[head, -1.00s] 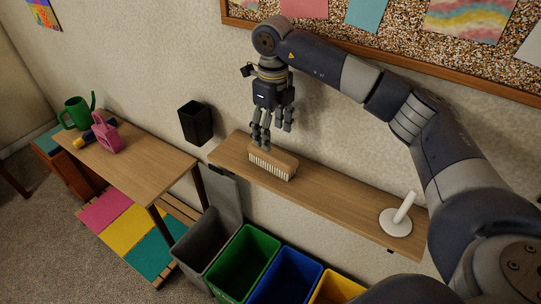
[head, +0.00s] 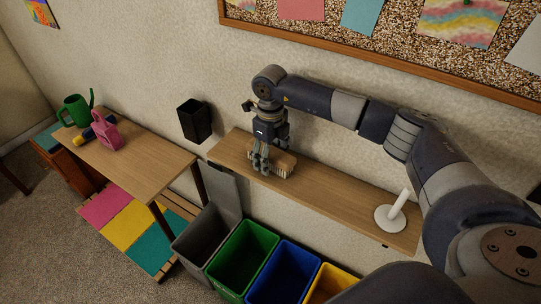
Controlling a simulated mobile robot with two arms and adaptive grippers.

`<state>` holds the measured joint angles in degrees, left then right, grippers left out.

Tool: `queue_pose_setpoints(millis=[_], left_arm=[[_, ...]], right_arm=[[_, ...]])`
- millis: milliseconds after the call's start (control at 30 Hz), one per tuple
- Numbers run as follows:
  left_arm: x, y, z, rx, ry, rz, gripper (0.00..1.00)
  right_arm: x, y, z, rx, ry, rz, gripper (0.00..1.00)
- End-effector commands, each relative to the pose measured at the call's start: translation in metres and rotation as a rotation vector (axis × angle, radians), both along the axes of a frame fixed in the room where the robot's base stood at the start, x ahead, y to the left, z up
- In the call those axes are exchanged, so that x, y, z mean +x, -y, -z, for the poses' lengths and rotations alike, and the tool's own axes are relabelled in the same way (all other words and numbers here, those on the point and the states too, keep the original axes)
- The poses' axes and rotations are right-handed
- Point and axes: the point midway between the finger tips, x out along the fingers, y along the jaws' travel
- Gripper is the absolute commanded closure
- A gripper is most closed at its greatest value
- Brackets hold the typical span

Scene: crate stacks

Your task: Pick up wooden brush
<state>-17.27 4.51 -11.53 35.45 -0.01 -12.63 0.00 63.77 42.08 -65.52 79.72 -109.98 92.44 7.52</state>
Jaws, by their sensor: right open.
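The wooden brush (head: 285,163) lies on the wall shelf (head: 334,193), left of the shelf's middle, with its pale bristles toward the front. My right gripper (head: 262,169) points down at the brush's left end, and its fingers hide that part of the brush. The gripper is open; whether its fingers touch the brush cannot be told. My left gripper is not in view.
A white holder (head: 391,217) with an upright rod stands at the shelf's right end. Grey, green (head: 243,259), blue and yellow bins stand below. A black wall box (head: 195,121) hangs left. A side table (head: 137,168) holds a watering can and a pink item.

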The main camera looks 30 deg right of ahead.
Motion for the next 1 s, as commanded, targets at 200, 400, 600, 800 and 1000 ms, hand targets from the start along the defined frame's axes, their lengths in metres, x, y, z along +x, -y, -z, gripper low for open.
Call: queue_pose_setpoints(millis=[200,400,600,800,1000], left_arm=[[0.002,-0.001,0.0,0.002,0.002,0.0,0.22],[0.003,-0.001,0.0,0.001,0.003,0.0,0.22],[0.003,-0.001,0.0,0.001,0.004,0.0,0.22],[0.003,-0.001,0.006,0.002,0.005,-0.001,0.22],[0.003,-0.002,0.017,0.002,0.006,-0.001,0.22]], right_arm=[[0.0,0.0,0.0,0.0,0.0,0.0,0.75],[0.0,0.0,-0.001,0.0,0.001,0.0,0.88],[0.0,0.0,-0.001,0.0,0.001,0.0,0.88],[0.001,0.0,-0.013,0.002,0.004,-0.001,0.88],[0.002,-0.009,-0.035,0.003,0.002,-0.006,0.88]])
